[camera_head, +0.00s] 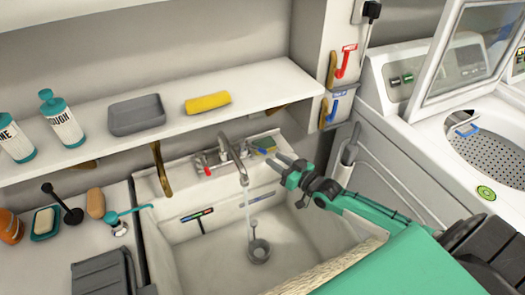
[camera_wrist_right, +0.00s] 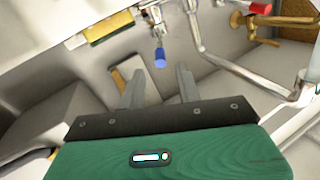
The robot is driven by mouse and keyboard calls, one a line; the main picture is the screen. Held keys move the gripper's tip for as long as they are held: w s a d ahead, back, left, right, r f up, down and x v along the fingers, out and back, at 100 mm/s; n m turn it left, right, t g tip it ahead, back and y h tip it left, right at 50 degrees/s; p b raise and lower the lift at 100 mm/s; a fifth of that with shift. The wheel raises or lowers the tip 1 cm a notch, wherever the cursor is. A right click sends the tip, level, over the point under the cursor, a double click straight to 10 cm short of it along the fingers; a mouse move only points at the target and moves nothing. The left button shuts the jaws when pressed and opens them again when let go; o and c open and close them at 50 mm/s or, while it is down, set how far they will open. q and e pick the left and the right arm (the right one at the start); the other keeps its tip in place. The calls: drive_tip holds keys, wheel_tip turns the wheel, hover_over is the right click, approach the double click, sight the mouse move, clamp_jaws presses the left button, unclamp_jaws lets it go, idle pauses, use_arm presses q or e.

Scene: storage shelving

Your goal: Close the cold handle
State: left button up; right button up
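The cold handle (camera_wrist_right: 160,58) has a blue tip and sits on the sink faucet. The red-tipped hot handle (camera_head: 207,171) is on the faucet's left side. My right gripper (camera_head: 284,168) is to the right of the faucet, above the sink. In the wrist view its fingers (camera_wrist_right: 161,88) are apart and empty, with the blue tip just beyond them. My left gripper is not in view.
The white sink (camera_head: 195,255) lies below the faucet. A shelf (camera_head: 165,115) above holds bottles, a grey tray and a yellow sponge. A washing machine (camera_head: 440,140) stands at the right. A soap dish and brush lie on the left counter.

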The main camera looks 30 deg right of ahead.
sight(262, 150)
drive_tip(key=shift+x, duration=3.5)
clamp_jaws()
